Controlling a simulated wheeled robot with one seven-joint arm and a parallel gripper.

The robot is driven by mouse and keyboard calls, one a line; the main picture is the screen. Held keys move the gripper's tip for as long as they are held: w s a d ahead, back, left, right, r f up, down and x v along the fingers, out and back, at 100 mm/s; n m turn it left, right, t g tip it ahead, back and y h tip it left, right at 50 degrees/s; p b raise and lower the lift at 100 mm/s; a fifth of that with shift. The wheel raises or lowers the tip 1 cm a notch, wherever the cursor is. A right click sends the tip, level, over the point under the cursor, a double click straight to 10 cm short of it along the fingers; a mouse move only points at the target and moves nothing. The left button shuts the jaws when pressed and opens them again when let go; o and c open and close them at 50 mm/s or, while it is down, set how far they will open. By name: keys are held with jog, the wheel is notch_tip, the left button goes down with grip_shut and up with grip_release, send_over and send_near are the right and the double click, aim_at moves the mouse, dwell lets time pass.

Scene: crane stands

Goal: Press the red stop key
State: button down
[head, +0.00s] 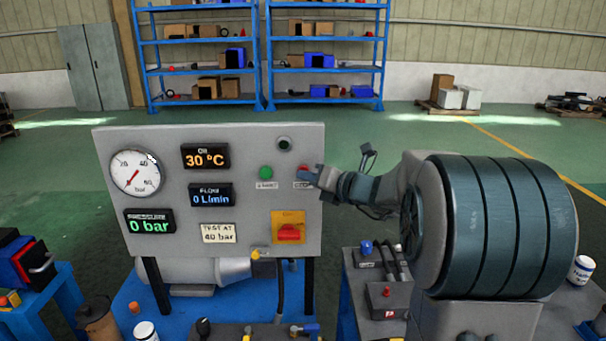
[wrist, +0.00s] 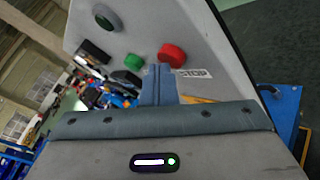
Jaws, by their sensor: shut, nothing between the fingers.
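The red stop key (head: 303,169) is a round button at the right of the grey control panel (head: 130,238), partly covered by my gripper in the head view. In the wrist view, the red stop key (wrist: 172,54) is in clear sight, above a label reading STOP (wrist: 195,73). My gripper (head: 311,178) is shut and empty. In the wrist view, the fingertips of my gripper (wrist: 158,70) appear just below and left of the red key, over the label's left end. I cannot tell whether they touch the panel.
A green button (head: 265,172) sits left of the red key, and a dark round knob (head: 284,143) above. A red rotary switch (head: 289,233) on a yellow plate is lower down. A gauge (head: 135,173) and displays fill the panel's left. Open floor lies behind.

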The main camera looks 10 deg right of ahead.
jog(key=shift+s+a, duration=0.15)
jog(key=shift+s, duration=0.65)
jog(key=shift+s, duration=0.1)
jog(key=s, duration=0.2)
jog(key=s+a, duration=0.1)
jog(key=s, duration=0.1)
jog(key=shift+s+b, duration=0.35)
